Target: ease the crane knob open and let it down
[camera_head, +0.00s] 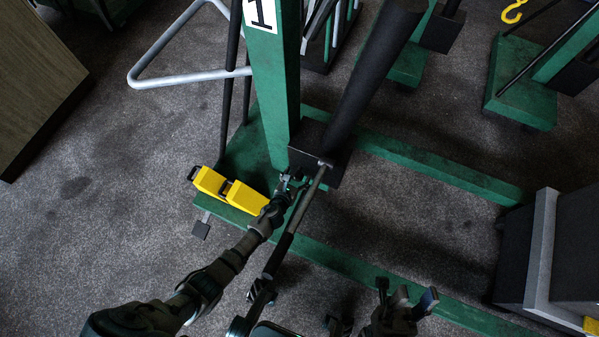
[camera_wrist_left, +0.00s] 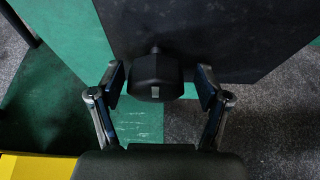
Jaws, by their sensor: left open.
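The crane's black knob (camera_wrist_left: 155,78) sits on a short stem at the black block (camera_wrist_left: 220,35) in the left wrist view. My left gripper (camera_wrist_left: 161,84) is open, with one finger on each side of the knob and a visible gap to both. In the head view my left gripper (camera_head: 290,183) is at the lower left of the block (camera_head: 318,166), at the foot of the green post (camera_head: 272,100); the knob cannot be made out there. My right gripper (camera_head: 407,296) is at the bottom, its fingers apart and empty, away from the crane's block.
A pump handle (camera_head: 308,196) slants down from the block, just right of my left gripper. Yellow blocks (camera_head: 244,197) lie on the green base left of it. A black cylinder (camera_head: 368,75) rises above. A grey-edged cabinet (camera_head: 541,245) stands at right. Carpet at left is free.

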